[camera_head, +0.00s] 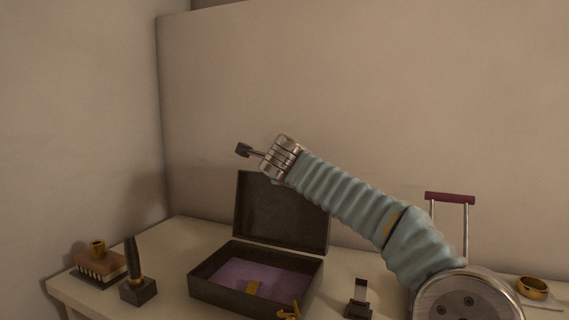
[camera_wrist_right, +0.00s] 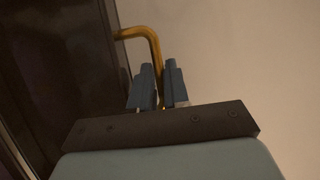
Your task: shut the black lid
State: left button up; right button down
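A black box (camera_head: 250,302) stands on the table in the head view, with a purple lining and a small gold piece inside. Its black lid (camera_head: 280,212) stands up at the back, open and leaning slightly backward. In the right wrist view the dark lid (camera_wrist_right: 55,70) fills the left, with a bent gold handle (camera_wrist_right: 135,32) on it. My right gripper (camera_wrist_right: 160,80) has its two blue fingers close on either side of the handle's bar, which fills the narrow gap. In the head view the lid hides these fingers. My left gripper is in no view.
A brush (camera_head: 100,265) and a black stamp-like tool (camera_head: 136,280) stand left of the box. A small metal object (camera_head: 359,298) stands to its right. A gold ring (camera_head: 532,288) lies far right. A wall rises behind the table.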

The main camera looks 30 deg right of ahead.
dwell(0.3)
jog(key=shift+s+a+f+t+h+b, duration=0.1)
jog(key=shift+s+a+t+h+b, duration=0.2)
jog(key=shift+s+a+b, duration=0.45)
jog(key=s+a+n+t+h+b, duration=0.1)
jog(key=s+a+t+b, duration=0.1)
jog(key=s+a+b, duration=0.3)
jog(key=shift+a+r+n+t, duration=0.3)
jog(key=shift+a+r+t, duration=0.15)
jog(key=shift+a, duration=0.15)
jog(key=c, duration=1.5)
grip_release()
